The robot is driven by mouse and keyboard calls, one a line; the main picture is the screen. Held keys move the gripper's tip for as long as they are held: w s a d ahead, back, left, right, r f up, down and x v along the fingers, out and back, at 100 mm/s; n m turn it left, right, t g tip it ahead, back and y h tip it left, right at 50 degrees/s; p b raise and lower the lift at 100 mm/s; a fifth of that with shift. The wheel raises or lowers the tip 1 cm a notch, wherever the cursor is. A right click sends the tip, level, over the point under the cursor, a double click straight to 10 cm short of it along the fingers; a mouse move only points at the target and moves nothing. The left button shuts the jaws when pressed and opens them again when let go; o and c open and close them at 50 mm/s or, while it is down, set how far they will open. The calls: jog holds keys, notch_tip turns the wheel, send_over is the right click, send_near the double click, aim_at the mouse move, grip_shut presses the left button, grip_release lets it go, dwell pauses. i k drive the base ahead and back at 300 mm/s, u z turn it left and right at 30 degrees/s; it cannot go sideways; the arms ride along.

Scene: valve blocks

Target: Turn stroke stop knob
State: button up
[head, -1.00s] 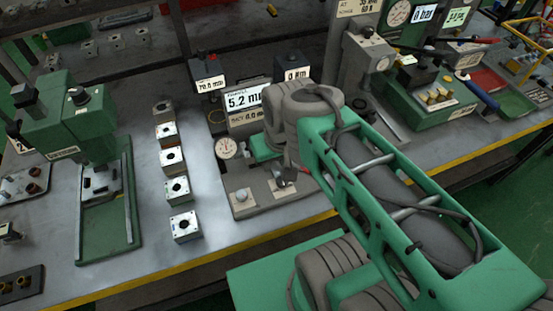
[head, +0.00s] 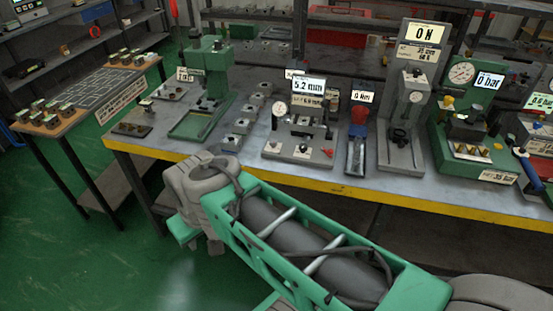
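The stroke fixture (head: 283,147) stands on the bench, with a display (head: 309,86) reading 5.2 mm, a round dial gauge (head: 280,108) and a small red-tipped part at its front right. I cannot tell which small part is the stroke stop knob. My arm crosses the lower middle of the head view, its grey joint in front of the bench's front edge, left of the fixture and apart from it. My gripper cannot be made out in this view.
A green press (head: 212,75) and a row of metal blocks (head: 240,126) stand left of the fixture. A torque tool stand (head: 356,150), a 0 N tester (head: 407,120) and a green 0 bar station (head: 470,125) stand right. A side table (head: 75,95) holds more blocks. Green floor is clear at lower left.

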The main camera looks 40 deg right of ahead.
aim_at(303, 147)
jog(key=z, duration=0.6)
jog(key=i, duration=0.8)
jog(key=z, duration=0.2)
